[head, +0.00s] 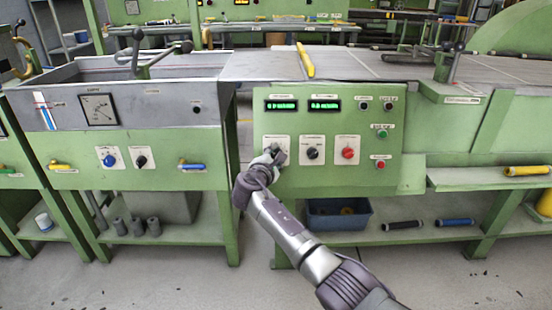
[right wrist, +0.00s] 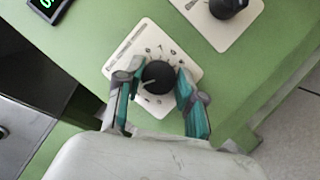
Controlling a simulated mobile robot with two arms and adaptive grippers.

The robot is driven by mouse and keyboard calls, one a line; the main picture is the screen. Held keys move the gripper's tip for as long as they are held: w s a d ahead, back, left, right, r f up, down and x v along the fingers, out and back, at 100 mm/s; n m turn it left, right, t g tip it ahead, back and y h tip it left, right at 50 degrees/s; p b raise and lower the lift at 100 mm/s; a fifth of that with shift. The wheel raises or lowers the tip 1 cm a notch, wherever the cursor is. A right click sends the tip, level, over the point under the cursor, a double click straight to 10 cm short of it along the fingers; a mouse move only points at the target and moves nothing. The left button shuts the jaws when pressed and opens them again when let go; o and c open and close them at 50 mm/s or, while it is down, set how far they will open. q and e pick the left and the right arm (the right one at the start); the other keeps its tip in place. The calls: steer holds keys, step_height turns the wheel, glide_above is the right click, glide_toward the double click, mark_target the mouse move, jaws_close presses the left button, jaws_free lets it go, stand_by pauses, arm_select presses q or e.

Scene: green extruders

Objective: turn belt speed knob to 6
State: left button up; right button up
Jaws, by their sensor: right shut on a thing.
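The control panel (head: 391,140) on the green machine carries a row of three knobs on white plates. My right gripper (head: 272,155) reaches the leftmost of these knobs and mostly covers it in the head view. In the right wrist view my right gripper (right wrist: 158,82) is shut on this black knob (right wrist: 159,73), one teal-lined finger on each side. Its white dial plate (right wrist: 142,40) has digits around the knob, and a pale pointer mark faces left and slightly down in that picture. The plate's label is too small to read. My left gripper is not in view.
Right of it are a black knob (head: 312,153) and a red knob (head: 347,153). Two green displays (head: 281,105) sit above, their digits unclear. Buttons (head: 381,133) line the panel's right side. A blue bin (head: 338,215) stands on the shelf below.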

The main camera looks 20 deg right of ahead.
steer(key=shift+m+g, duration=0.4)
steer(key=shift+m, duration=1.2)
steer(key=shift+m+g, duration=0.5)
steer(key=shift+m, duration=0.4)
steer(key=m+g+p, duration=0.1)
steer(key=m, duration=0.1)
steer(key=m+p, duration=0.1)
steer(key=m, duration=0.1)
steer(key=shift+r+g+y, duration=0.15)
steer(key=shift+g+y, duration=0.25)
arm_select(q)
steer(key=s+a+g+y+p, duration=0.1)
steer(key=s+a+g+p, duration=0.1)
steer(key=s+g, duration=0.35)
arm_select(e)
steer(key=m+y, duration=0.1)
steer(key=m, duration=0.2)
steer(key=shift+m+g, duration=0.3)
steer(key=shift+g, duration=0.1)
steer(key=m+y+p, duration=0.1)
steer(key=m+p, duration=0.1)
steer(key=m, duration=0.1)
steer(key=shift+g+y, duration=0.3)
steer(key=shift+y, duration=0.1)
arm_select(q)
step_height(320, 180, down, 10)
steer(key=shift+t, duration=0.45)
arm_select(e)
steer(key=shift+m, duration=0.4)
